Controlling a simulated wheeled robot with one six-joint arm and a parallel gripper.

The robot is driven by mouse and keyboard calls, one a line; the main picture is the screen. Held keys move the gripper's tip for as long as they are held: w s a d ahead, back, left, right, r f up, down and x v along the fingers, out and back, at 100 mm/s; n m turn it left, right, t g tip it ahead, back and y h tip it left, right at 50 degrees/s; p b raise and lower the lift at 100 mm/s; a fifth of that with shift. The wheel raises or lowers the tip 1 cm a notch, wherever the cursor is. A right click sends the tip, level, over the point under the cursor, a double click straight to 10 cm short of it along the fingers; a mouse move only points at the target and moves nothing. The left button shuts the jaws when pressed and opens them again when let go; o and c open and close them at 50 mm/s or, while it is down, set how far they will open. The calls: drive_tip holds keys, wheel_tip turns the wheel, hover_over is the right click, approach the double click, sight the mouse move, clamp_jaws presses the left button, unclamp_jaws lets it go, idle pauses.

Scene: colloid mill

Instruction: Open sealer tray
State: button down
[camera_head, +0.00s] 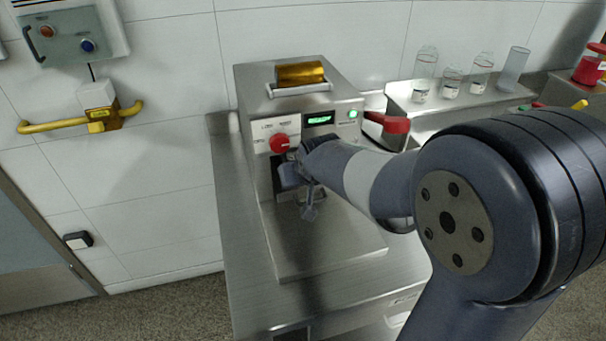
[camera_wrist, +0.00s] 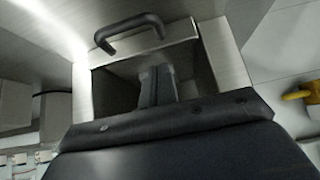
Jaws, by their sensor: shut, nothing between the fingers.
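The sealer (camera_head: 310,105) is a steel box on a steel bench, with a red knob and a lit green display. In the wrist view, the sealer tray (camera_wrist: 172,48) shows a steel front with a black bar handle (camera_wrist: 130,32). A dark hollow lies behind that front, so the tray appears to stand open. My gripper (camera_wrist: 156,80) is shut and empty, with its fingers seen against the hollow, apart from the handle. I cannot tell how deep they reach. In the head view, my gripper (camera_head: 309,208) is at the sealer's front, and my arm hides part of the opening.
A flat steel plate (camera_head: 330,250) extends in front of the sealer. A red-handled part (camera_head: 388,124) juts out on its right. Glass bottles (camera_head: 425,75) stand on a shelf at the right. A yellow wall handle (camera_head: 55,126) is at the left. The bench front (camera_head: 250,300) is clear.

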drive_tip(key=shift+x, duration=2.05)
drive_tip(key=shift+s, duration=0.15)
